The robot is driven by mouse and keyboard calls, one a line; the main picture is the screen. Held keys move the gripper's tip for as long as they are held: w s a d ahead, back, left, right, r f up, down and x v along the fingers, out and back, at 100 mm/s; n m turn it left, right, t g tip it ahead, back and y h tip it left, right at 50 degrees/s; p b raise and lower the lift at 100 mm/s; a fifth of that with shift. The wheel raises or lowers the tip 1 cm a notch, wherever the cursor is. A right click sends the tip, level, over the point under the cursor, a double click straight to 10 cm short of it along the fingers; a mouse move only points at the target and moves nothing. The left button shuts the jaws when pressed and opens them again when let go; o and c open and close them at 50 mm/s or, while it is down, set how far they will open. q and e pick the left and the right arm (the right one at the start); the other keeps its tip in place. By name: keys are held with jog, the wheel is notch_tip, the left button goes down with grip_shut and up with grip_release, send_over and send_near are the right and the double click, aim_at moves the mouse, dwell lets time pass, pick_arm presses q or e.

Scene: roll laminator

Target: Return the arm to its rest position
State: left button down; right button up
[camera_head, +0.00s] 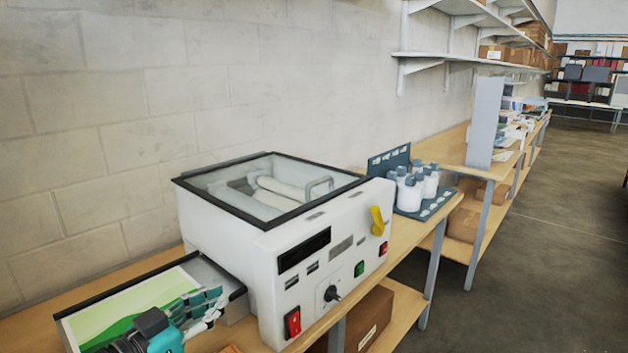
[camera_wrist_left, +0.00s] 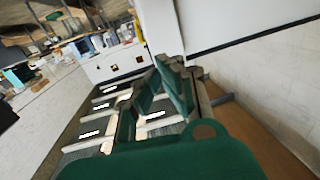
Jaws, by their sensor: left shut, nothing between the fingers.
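My left gripper (camera_head: 212,302) comes in at the bottom left of the head view, over the right part of the laminator's feed tray (camera_head: 236,287). Its teal and grey fingers are shut with nothing between them. They also show in the left wrist view (camera_wrist_left: 155,92), behind the green gripper body. A sheet with a green print (camera_head: 130,306) lies on the tray, partly hidden by my gripper and wrist. I cannot tell whether the gripper touches the sheet. My right gripper is in neither view.
The white roll laminator (camera_head: 262,262) stands right beside my gripper, with a yellow lever (camera_head: 377,221) and a red switch (camera_head: 293,322) on its front. White bottles (camera_head: 410,192) stand on a rack beyond it. A block wall is behind; open floor (camera_head: 540,230) lies right.

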pick_arm(q)
jog(key=s+f+n+g+y, duration=0.2)
jog(key=s+f+y, duration=0.15)
jog(key=f, duration=0.85)
jog(key=s+a+f+n+g+y, duration=0.25)
jog(key=s+f+g, duration=0.25)
jog(key=s+f, duration=0.55)
jog(key=s+a+f+n+g+y, duration=0.15)
jog(key=s+f+g+y, duration=0.25)
jog(key=s+f, duration=0.65)
jog(key=s+f+m+g+b, duration=0.1)
jog(key=s+f+b, duration=0.1)
jog(key=f, duration=1.3)
jog(key=s+f+b, duration=0.2)
jog(key=f, duration=1.2)
jog(key=s+a+f+g+b, duration=0.1)
jog(key=s+a+f+b, duration=0.1)
jog(key=s+f, duration=1.3)
jog(key=shift+s+a+f+m+g, duration=0.3)
jog(key=shift+a+f, duration=0.25)
jog(key=shift+f, duration=0.4)
pick_arm(e)
notch_tip(320, 180, down, 6)
jog(key=shift+d+f, duration=0.2)
jog(key=shift+s, duration=0.1)
